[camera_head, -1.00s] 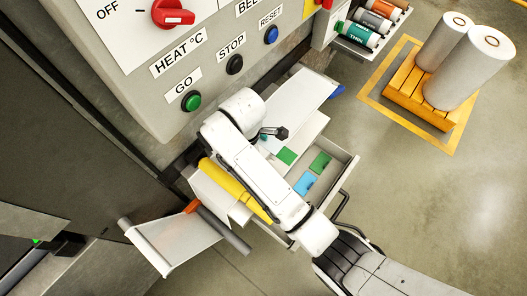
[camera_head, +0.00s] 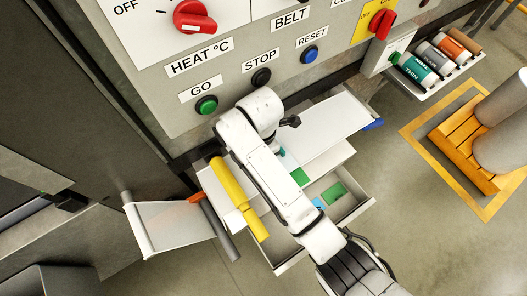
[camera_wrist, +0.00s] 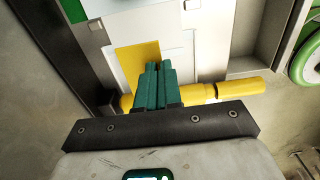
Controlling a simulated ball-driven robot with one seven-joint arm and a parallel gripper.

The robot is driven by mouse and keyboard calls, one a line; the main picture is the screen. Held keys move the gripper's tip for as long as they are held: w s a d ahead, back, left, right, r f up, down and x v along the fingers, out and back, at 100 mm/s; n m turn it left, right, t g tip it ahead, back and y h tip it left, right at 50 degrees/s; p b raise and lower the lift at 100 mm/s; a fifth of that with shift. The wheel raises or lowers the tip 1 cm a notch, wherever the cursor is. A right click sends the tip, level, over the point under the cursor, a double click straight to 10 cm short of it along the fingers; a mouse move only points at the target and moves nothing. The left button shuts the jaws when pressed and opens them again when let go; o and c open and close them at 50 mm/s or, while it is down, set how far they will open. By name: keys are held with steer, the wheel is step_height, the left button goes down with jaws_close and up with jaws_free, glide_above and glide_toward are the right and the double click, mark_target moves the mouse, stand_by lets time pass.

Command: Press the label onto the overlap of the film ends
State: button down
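In the wrist view my gripper (camera_wrist: 159,66) has its two green fingers together, with only a thin gap line between them. A flat yellow label (camera_wrist: 138,60) lies face-on just beyond and left of the fingertips, against a white surface. I cannot tell whether the fingers touch it. In the head view my arm hides most of the gripper and the label. A pale film sheet (camera_head: 172,228) stretches at left between a white roller (camera_head: 137,226) and a grey roller (camera_head: 219,231). The overlap of film ends cannot be made out.
A yellow roller (camera_head: 238,198) lies beside the film; it also shows in the wrist view (camera_wrist: 225,90). An open drawer (camera_head: 362,203) holds green and blue cards. The control panel (camera_head: 225,65) with buttons stands behind. A pallet with rolls (camera_head: 480,160) is at right, on open floor.

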steer(key=shift+f, duration=0.15)
step_height(320, 180, down, 5)
steer(key=b, duration=0.4)
steer(key=shift+f, duration=0.15)
steer(key=shift+f+b, duration=0.7)
steer(key=shift+f, duration=0.25)
steer(key=shift+p, duration=0.55)
stand_by(0.4)
steer(key=shift+f, duration=0.2)
stand_by(1.2)
steer(key=c, duration=0.7)
jaws_free()
steer(key=shift+r, duration=0.1)
